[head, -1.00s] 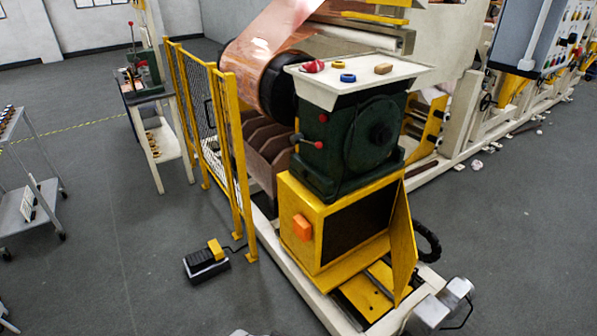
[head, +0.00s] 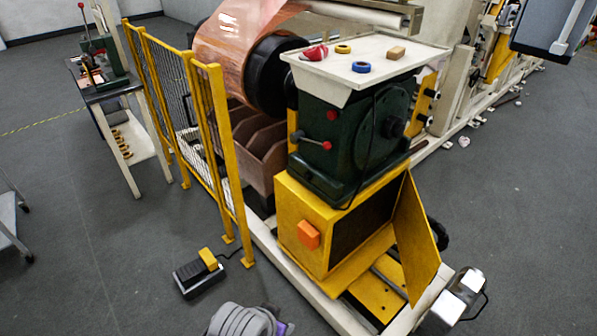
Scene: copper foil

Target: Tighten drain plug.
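I cannot make out a drain plug in the head view. A dark green gear housing (head: 325,150) stands on a yellow base (head: 310,255). A dark opening shows beside the flap.
A white tray top (head: 385,72) holds a red item, two rings and a small block. A yellow mesh guard (head: 225,160) stands left, with a foot pedal (head: 199,272) on the floor.

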